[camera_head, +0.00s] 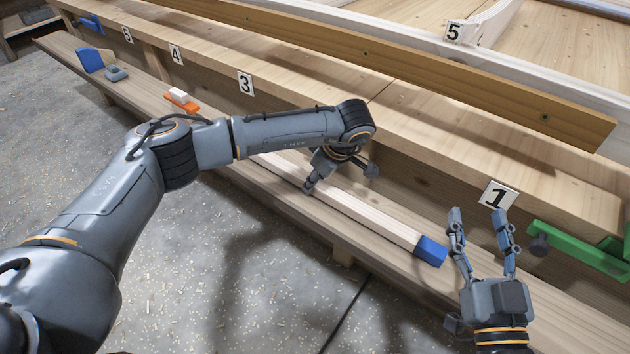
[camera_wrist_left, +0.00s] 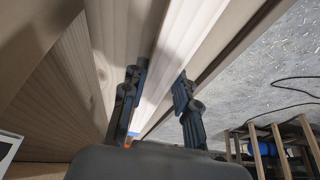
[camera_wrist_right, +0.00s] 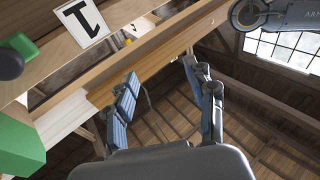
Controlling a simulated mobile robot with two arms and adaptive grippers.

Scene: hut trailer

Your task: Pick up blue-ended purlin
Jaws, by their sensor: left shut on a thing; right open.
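The blue-ended purlin (camera_head: 375,217) is a long pale wooden bar lying along the low wooden shelf, its blue end (camera_head: 431,251) toward the right. My left gripper (camera_head: 325,185) is shut around the purlin some way in from the blue end. In the left wrist view the purlin (camera_wrist_left: 185,45) runs between the two fingers (camera_wrist_left: 160,90). My right gripper (camera_head: 482,225) is open and empty, just right of the blue end and apart from it. Its open fingers (camera_wrist_right: 165,95) show nothing between them in the right wrist view.
A green clamp (camera_head: 580,248) is fixed right of the number 1 sign (camera_head: 498,196). An orange block (camera_head: 181,103) and blue pieces (camera_head: 89,60) sit farther left on the shelf (camera_head: 140,85). A long brown beam (camera_head: 480,85) lies above on the bench.

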